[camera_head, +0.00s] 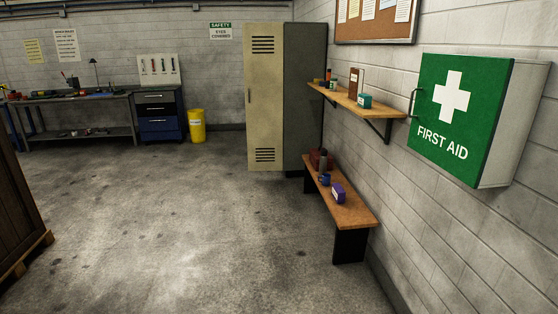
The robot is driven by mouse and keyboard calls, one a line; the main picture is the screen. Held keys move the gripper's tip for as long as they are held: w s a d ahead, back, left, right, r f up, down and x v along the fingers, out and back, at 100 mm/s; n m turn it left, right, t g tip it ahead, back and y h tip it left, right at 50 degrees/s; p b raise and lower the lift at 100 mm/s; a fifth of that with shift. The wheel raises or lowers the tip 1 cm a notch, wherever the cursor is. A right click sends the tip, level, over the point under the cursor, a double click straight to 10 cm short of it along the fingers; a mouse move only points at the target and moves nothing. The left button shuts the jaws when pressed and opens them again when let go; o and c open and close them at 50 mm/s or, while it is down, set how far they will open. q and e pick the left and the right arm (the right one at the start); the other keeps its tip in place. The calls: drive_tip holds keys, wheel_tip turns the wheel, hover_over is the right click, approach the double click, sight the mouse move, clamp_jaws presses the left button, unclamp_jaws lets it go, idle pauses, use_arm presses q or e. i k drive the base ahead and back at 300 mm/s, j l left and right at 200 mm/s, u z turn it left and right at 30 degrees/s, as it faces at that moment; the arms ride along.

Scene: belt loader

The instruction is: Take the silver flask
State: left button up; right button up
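A small grey upright cylinder (323,159), which may be the silver flask, stands on the low wooden bench (352,211) by the right wall. It is too small to tell for sure. A dark red box or bag (315,159) is right beside it, at the bench's far end. A blue mug-like item (324,180) and a purple item (338,194) are nearer on the bench. Neither of my grippers is in view.
A locker (265,100) stands behind the bench. A wooden crate (18,205) is at left. The floor between is clear.

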sight(323, 157)
drive_tip(key=i, duration=2.4)
drive_tip(key=i+z, duration=0.2)
drive_tip(key=i, duration=0.25)
drive_tip(key=i+j+z, duration=0.2)
drive_tip(key=i, duration=0.2)
drive_tip(key=i+j+z, duration=0.2)
drive_tip(key=i, duration=0.2)
drive_tip(key=i+j+z, duration=0.2)
drive_tip(key=i, duration=0.25)
drive_tip(key=i+j+z, duration=0.25)
drive_tip(key=i+z, duration=0.15)
drive_tip(key=i, duration=0.2)
drive_tip(key=i+j+z, duration=0.4)
drive_tip(key=i+j, duration=0.05)
drive_tip(key=i, duration=0.1)
